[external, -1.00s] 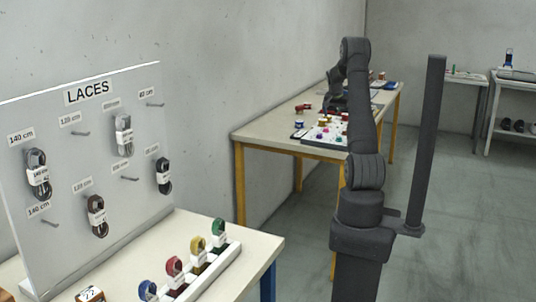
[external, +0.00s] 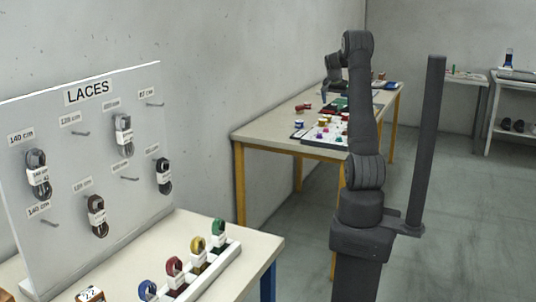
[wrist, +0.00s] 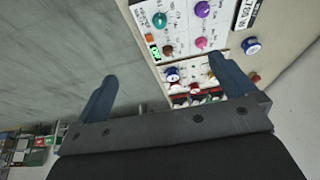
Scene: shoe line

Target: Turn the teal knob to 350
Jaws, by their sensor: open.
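The teal knob (wrist: 159,19) is at the upper middle of the wrist view, on a white control panel (wrist: 184,22). A small lit green display (wrist: 155,52) is below it near the panel's edge; I cannot read its number. My gripper (wrist: 162,67) is open with nothing between its fingers, and the knob lies beyond the fingertips, apart from them. In the external view the panel (external: 309,141) is on the far table, with the knobs too small to tell apart surely. The gripper is above that table, mostly hard to make out.
Purple (wrist: 202,9), brown (wrist: 168,50) and pink (wrist: 201,43) knobs share the panel. Blue, red and yellow round items are close by the right finger. A laces board (external: 90,180) and a rack of coloured laces stand on the near table. Open floor lies left in the wrist view.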

